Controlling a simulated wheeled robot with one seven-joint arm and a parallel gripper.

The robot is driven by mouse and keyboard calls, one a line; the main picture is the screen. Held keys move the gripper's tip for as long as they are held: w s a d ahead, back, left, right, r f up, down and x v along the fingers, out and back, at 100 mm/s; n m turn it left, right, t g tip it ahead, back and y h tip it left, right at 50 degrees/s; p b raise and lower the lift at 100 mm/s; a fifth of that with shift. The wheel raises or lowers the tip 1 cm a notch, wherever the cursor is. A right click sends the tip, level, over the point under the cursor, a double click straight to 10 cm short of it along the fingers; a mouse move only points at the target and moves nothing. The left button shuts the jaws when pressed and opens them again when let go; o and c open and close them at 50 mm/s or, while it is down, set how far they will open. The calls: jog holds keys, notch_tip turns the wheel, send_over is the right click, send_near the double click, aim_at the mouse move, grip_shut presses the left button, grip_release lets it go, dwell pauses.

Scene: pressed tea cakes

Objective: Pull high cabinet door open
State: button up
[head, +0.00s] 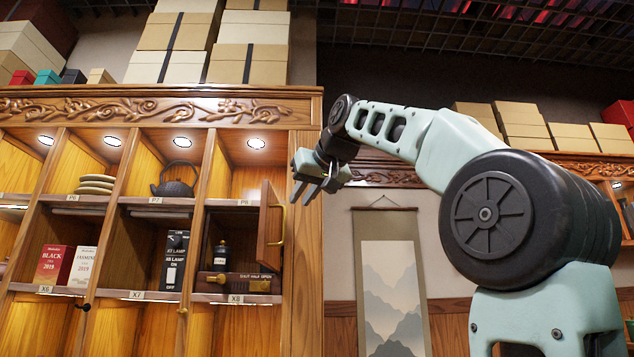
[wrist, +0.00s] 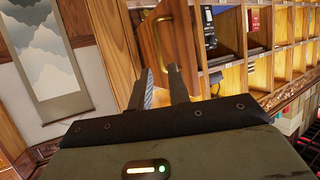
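The high cabinet door (head: 268,230) is a small wooden door at the X8 compartment on the right end of the shelf. It stands swung outward, and the inside of its compartment shows. Its curved brass handle (head: 283,222) is on the face turned right. My gripper (head: 308,193) is up and to the right of the handle, with nothing between its fingers. In the wrist view the door (wrist: 153,50) and handle (wrist: 163,18) lie beyond the fingertips of my gripper (wrist: 160,75). The fingers are apart and not around the handle. Whether a finger touches the door cannot be told.
The X8 compartment holds a dark bottle (head: 221,254) and a wooden box (head: 236,283). A dark teapot (head: 175,182) sits in P7. Boxes (head: 248,62) are stacked on top of the cabinet. A hanging scroll (head: 392,285) is on the wall to the right.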

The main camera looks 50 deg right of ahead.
jog(key=v, duration=0.6)
jog(key=shift+s, duration=0.3)
jog(key=shift+a, duration=0.1)
